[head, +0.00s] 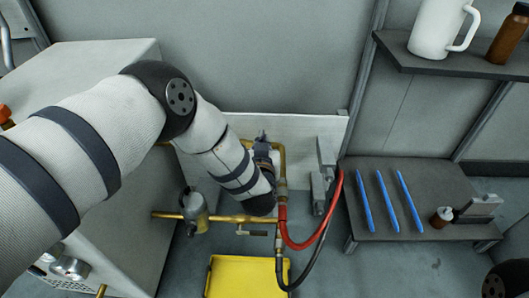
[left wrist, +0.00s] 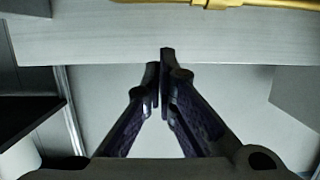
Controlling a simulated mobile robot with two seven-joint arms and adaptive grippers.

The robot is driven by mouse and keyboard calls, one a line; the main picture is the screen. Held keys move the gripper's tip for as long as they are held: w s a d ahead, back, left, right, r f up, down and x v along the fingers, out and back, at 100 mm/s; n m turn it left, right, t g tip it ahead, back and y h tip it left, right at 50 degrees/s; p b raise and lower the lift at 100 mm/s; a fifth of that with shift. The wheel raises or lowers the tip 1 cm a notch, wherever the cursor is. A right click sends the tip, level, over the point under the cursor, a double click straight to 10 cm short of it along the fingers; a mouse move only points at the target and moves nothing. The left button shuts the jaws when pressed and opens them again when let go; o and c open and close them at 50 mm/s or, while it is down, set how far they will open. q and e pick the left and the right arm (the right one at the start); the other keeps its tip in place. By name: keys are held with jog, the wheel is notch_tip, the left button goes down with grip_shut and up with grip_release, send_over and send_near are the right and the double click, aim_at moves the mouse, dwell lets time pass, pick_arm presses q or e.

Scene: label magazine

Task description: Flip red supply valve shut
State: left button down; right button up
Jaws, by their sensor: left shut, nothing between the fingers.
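My left gripper (head: 262,137) is in front of the pale backboard (head: 312,127), near the upper bend of the pipe, partly hidden by my wrist. In the left wrist view the gripper (left wrist: 162,62) is shut and empty, with a short stretch of brass pipe (left wrist: 225,3) at the top edge. My right gripper is out of view.
A yellow tray (head: 243,277) lies on the floor below the pipes. A black hose (head: 310,264) loops beside the red one. A grey cabinet (head: 100,53) stands left. A low shelf (head: 375,172) at right holds blue sticks (head: 387,202); a white mug (head: 436,28) stands above.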

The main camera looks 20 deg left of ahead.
pick_arm(q)
jog(key=f, duration=0.2)
jog(key=w+f+b, duration=0.1)
jog(key=f, duration=0.1)
jog(key=shift+w+a+f, duration=0.15)
jog(key=shift+w+f, duration=0.05)
jog(key=shift+f, duration=0.1)
jog(key=shift+w+d+f+b, duration=0.1)
jog(key=shift+d+f+b, duration=0.15)
jog(key=shift+f+b, duration=0.2)
jog(key=shift+d+f+b, duration=0.2)
jog(key=shift+f+b, duration=0.2)
jog(key=shift+f, duration=0.05)
